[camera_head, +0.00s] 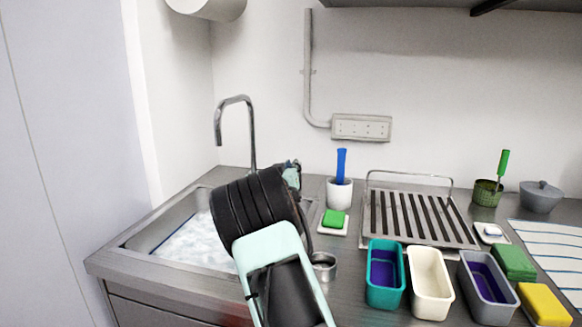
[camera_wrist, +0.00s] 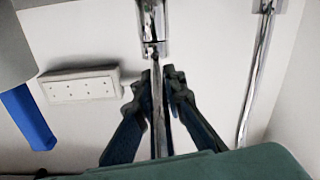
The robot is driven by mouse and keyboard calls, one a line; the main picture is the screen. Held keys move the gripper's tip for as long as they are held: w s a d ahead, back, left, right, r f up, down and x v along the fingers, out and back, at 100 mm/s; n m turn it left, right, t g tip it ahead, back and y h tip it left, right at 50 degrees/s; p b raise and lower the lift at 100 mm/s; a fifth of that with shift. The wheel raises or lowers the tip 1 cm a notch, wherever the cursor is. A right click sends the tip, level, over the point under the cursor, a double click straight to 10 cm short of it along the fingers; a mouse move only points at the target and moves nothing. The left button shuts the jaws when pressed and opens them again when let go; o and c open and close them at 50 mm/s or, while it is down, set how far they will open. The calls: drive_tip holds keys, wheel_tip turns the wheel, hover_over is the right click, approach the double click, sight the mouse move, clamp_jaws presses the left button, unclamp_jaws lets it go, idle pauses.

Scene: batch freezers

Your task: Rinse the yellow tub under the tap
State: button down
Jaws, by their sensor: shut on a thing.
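My gripper (camera_wrist: 165,75) is shut on a slim metal part (camera_wrist: 152,25) near the back of the sink, right of the tap (camera_head: 238,100). The fingers cover much of it, and I cannot tell for sure what it is. The tap's upright also shows in the wrist view (camera_wrist: 258,80). No water stream shows under the spout. White foam (camera_head: 190,245) lies in the sink (camera_head: 165,225). I see no clearly yellow tub; a cream tub (camera_head: 430,308) stands on the counter between a teal tub (camera_head: 386,299) and a grey tub (camera_head: 488,308). My arm hides part of the sink.
A white cup with a blue-handled brush (camera_head: 341,165) and a green sponge (camera_head: 334,218) stand right of my gripper. Behind the tubs is a drying rack (camera_head: 415,240). A yellow sponge (camera_head: 543,303) and green block (camera_head: 514,262) lie right. A socket (camera_head: 361,127) is on the wall.

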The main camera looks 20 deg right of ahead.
drive_tip(key=shift+f+b, duration=0.15)
drive_tip(key=shift+b, duration=0.7)
drive_tip(key=b, duration=0.1)
drive_tip(key=n+y+b, duration=0.1)
drive_tip(key=b, duration=0.1)
drive_tip(key=shift+s+d+t, duration=0.15)
drive_tip(key=shift+d+t, duration=0.1)
drive_tip(key=shift+t, duration=0.15)
drive_tip(key=shift+d+y+b, duration=0.15)
drive_tip(key=shift+y+b, duration=0.45)
drive_tip(key=shift+b, duration=0.55)
drive_tip(key=shift+s+d+r+n+t+y+b, duration=0.15)
drive_tip(key=shift+n+t+y+b, duration=0.35)
drive_tip(key=shift+b, duration=0.75)
drive_tip(key=c, duration=2)
unclamp_jaws()
drive_tip(key=v, duration=1.2)
drive_tip(key=shift+r, duration=0.1)
